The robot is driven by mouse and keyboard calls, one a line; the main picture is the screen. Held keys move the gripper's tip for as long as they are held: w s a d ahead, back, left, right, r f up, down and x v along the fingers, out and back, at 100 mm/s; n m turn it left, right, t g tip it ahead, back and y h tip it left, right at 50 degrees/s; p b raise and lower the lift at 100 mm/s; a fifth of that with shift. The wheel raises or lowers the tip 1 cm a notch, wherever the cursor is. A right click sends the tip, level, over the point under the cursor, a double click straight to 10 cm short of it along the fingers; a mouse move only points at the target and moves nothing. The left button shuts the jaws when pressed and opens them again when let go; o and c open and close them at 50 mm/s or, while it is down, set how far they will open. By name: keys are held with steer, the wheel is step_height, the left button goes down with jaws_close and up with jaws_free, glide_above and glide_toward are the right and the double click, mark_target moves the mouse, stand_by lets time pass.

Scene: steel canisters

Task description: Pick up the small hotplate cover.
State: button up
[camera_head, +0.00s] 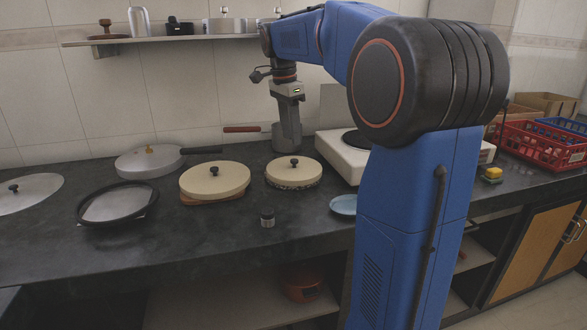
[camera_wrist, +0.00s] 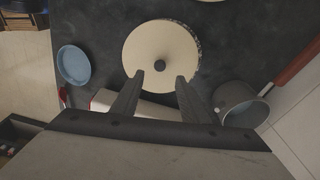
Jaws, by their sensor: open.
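The small hotplate cover (camera_head: 292,175) is a cream disc with a dark round knob, lying flat on the dark counter. In the wrist view the cover (camera_wrist: 145,45) is at the top middle. My gripper (camera_wrist: 160,76) is open and empty, with its fingers pointing toward the cover. The knob shows just beyond and between the fingertips in that view. In the head view my gripper (camera_head: 288,115) hangs from the arm above and behind the cover, apart from it. A larger cream cover (camera_head: 214,178) lies to its left on a brown base.
A grey pot (camera_wrist: 240,104) with a red-brown handle (camera_head: 242,129) stands behind the cover. A white hotplate (camera_head: 340,155) is right of it. A shelf (camera_head: 170,41) hangs above.

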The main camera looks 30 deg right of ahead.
mark_target(294, 160)
steer(key=shift+d+f, duration=0.25)
steer(key=shift+f, duration=1.7)
steer(key=shift+d+f, duration=0.2)
steer(key=shift+f, duration=1.7)
jaws_close()
